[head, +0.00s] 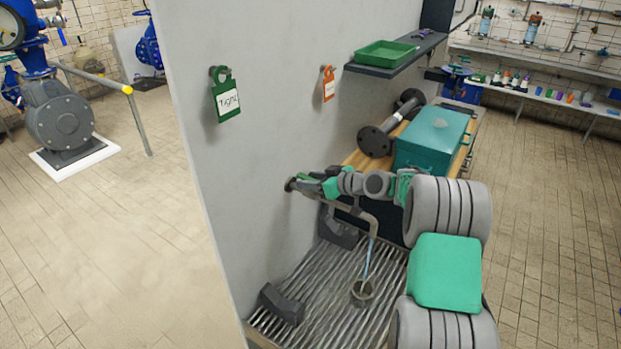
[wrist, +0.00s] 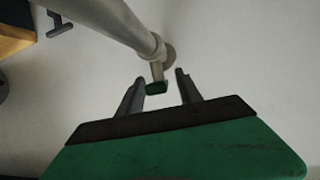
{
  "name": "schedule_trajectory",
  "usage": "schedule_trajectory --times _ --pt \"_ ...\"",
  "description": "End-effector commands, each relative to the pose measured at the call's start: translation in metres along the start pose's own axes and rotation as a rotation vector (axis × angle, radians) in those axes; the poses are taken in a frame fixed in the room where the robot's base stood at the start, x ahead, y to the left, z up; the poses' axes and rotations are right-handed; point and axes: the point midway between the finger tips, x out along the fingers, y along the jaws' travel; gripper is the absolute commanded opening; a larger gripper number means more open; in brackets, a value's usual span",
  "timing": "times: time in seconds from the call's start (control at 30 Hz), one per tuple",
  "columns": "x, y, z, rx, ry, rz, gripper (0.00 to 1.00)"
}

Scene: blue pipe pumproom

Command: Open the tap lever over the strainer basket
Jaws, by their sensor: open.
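The tap's grey pipe (wrist: 122,22) runs out from the wall in the wrist view. Its short lever with a green end (wrist: 156,88) lies between the two fingers of my gripper (wrist: 160,76), with gaps on both sides. My gripper is open. In the head view, my gripper (head: 312,186) is at the tap by the wall and hides the lever. The bent spout (head: 368,218) points down. A thin pale-blue stream (head: 367,262) runs from it to the small round strainer basket (head: 362,291) on the ribbed drain surface.
The grey wall panel (head: 265,130) carries a green tag (head: 226,100) and an orange tag (head: 328,84). A shelf with a green tray (head: 384,53) juts out above. A teal box (head: 432,140) stands on the bench behind my arm. Dark blocks (head: 283,305) sit on the drain surface.

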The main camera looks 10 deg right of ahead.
Motion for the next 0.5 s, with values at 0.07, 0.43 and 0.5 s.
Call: schedule_trajectory --times 0.07,0.43,0.5 --pt "0.0005 -0.0001 0.0004 0.000 0.000 0.000 0.42" --pt "0.0002 -0.0004 0.0006 0.000 -0.001 -0.001 0.21" --pt "0.0002 -0.0004 0.0006 0.000 -0.001 -0.001 0.15"
